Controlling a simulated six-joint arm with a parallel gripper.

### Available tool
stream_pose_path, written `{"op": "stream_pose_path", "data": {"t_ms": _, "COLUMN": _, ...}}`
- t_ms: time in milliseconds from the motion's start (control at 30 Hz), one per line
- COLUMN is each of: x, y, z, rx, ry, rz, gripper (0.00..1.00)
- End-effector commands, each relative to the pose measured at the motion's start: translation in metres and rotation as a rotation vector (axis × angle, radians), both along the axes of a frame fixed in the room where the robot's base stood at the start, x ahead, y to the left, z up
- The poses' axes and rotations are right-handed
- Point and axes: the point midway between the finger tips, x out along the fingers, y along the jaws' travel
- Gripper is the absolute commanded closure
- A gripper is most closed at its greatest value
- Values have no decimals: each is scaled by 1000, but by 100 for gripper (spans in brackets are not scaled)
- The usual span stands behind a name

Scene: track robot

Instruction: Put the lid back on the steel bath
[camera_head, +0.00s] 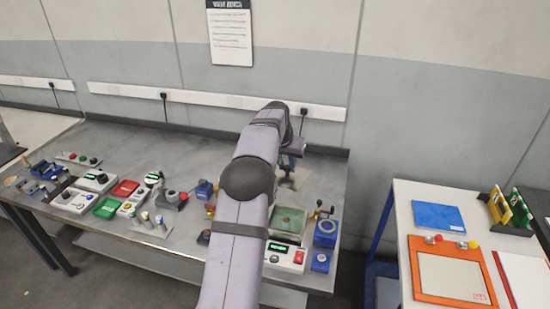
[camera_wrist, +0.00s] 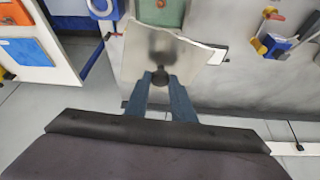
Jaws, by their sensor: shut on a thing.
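The steel bath (camera_head: 287,240) stands near the front right of the bench, with a green interior showing through its open top and a display and red switch on its front. My arm hides part of its left side. In the wrist view, my gripper (camera_wrist: 160,80) is shut on the dark knob of the lid (camera_wrist: 180,52), a shiny steel plate. The green of the bath (camera_wrist: 160,12) shows beyond the plate's top edge. In the head view, my gripper (camera_head: 289,163) is behind the bath, and the lid (camera_head: 297,180) shows partly below it. Its height is hard to tell.
A blue device with a dial (camera_head: 326,232) stands close to the bath's right. Blue items (camera_head: 205,188) stand left of my arm. Several instruments fill the bench's left half. A white table (camera_head: 400,215) stands right, across a gap. The bench's back middle is clear.

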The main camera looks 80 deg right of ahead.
Motion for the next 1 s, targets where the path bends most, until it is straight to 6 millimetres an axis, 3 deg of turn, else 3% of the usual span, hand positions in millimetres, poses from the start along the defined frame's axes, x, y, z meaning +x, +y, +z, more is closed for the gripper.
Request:
{"op": "stream_pose_path", "data": {"t_ms": 67, "x": -14, "y": 10, "z": 6, "rx": 2, "ry": 0, "rz": -21, "gripper": 100}}
{"op": "stream_pose_path", "data": {"t_ms": 200, "x": -27, "y": 29, "z": -6, "rx": 2, "ry": -1, "rz": -26, "gripper": 100}}
{"op": "stream_pose_path", "data": {"t_ms": 567, "x": -19, "y": 69, "z": -68, "rx": 4, "ry": -1, "rz": 88, "gripper": 100}}
{"op": "stream_pose_path", "data": {"t_ms": 733, "x": -17, "y": 66, "z": -77, "rx": -2, "ry": -1, "rz": 158, "gripper": 100}}
{"op": "stream_pose_path", "data": {"t_ms": 1000, "x": -16, "y": 51, "z": -71, "rx": -1, "ry": -1, "rz": 248, "gripper": 100}}
